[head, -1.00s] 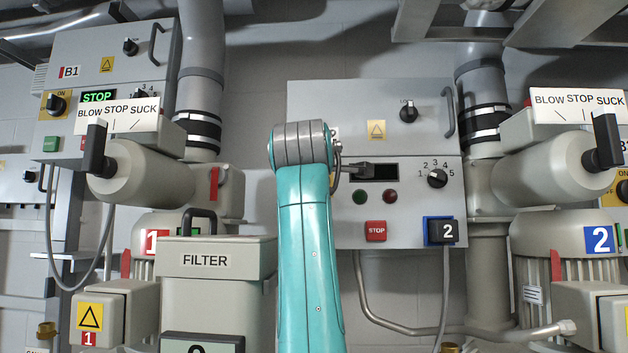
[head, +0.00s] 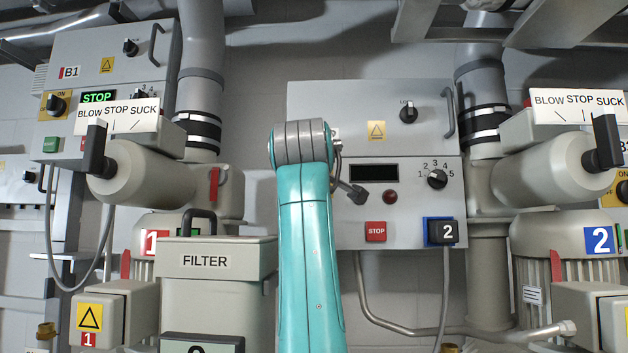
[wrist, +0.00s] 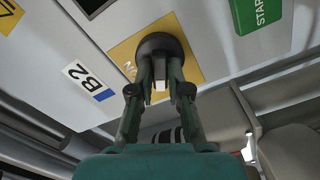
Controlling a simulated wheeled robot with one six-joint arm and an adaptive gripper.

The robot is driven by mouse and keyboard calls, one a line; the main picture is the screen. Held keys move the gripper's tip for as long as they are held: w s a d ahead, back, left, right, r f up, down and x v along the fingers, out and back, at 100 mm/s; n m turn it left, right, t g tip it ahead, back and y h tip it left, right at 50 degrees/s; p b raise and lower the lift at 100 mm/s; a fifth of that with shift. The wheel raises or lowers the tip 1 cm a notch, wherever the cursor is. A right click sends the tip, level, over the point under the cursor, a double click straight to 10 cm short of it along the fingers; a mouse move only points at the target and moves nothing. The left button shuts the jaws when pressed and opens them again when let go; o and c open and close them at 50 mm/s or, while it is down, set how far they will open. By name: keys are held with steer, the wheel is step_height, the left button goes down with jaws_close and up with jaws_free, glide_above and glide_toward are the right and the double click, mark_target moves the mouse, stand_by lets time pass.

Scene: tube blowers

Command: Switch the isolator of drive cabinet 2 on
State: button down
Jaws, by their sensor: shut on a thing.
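In the wrist view, my gripper (wrist: 160,72) is shut on the round black isolator knob (wrist: 158,42). The knob sits on a yellow plate (wrist: 124,50) with partly covered lettering. A B2 label (wrist: 90,82) is beside the plate. In the head view, the grey drive cabinet (head: 365,110) stands behind my teal arm. The arm hides the isolator and most of the gripper there. A dark part at the arm's end shows low beside the cabinet's dark display (head: 374,173). The knob's exact pointer position is hard to read.
A green START button (wrist: 258,14) is close to the plate. A filter housing (head: 212,265) stands left of my arm.

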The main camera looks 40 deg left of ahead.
steer(key=m, duration=1.2)
steer(key=shift+w+d+r, duration=0.1)
steer(key=shift+w+d, duration=0.05)
steer(key=shift+d, duration=0.05)
steer(key=shift+m, duration=0.3)
steer(key=c, duration=1.1)
jaws_free()
steer(key=shift+v, duration=6)
